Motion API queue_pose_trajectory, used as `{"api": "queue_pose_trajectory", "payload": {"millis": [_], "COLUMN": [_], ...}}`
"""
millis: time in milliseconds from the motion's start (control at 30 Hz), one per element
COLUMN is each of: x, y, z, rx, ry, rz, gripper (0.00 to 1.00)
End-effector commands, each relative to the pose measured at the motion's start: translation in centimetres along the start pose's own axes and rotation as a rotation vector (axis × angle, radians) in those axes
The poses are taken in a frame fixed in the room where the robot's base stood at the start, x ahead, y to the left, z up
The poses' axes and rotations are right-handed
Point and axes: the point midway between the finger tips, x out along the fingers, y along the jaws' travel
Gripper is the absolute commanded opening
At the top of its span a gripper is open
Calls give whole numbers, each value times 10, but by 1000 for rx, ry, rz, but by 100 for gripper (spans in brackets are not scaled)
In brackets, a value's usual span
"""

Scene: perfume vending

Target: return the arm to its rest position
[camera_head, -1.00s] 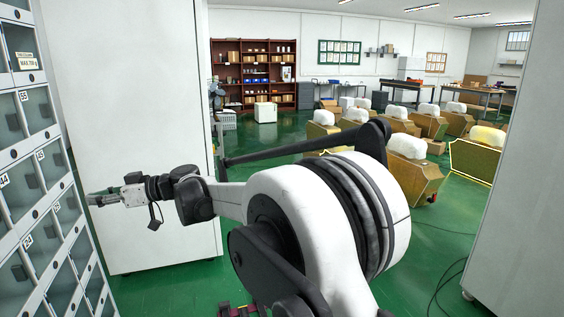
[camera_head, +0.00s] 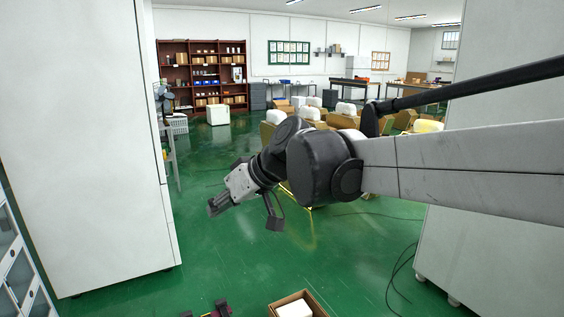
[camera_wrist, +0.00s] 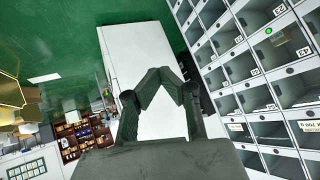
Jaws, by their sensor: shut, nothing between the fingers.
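My gripper (camera_head: 217,206) is left of centre in the head view, at the end of my arm, which reaches in from the right. It is in the air over the green floor, clear of the white cabinet to its left. In the wrist view my gripper (camera_wrist: 160,80) shows its two dark fingers with the tips together and nothing between them. The fingers overlap the white cabinet (camera_wrist: 140,45) in that view, with the locker wall to the right.
The white cabinet (camera_head: 85,140) stands at left, and another white panel (camera_head: 440,240) at right. The locker wall (camera_head: 15,265) shows at lower left. An open box (camera_head: 312,296) is on the floor at the bottom. Shelves (camera_head: 205,75) stand far back.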

Motion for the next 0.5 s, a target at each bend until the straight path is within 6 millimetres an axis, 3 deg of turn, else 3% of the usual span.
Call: {"api": "queue_pose_trajectory", "payload": {"millis": [33,200,500], "x": [-17,-64,-134], "y": [8,30,56], "z": [18,77,190], "rx": [32,140,331], "ry": [-10,-43,-72], "rz": [43,187,445], "gripper": [0,0,0]}}
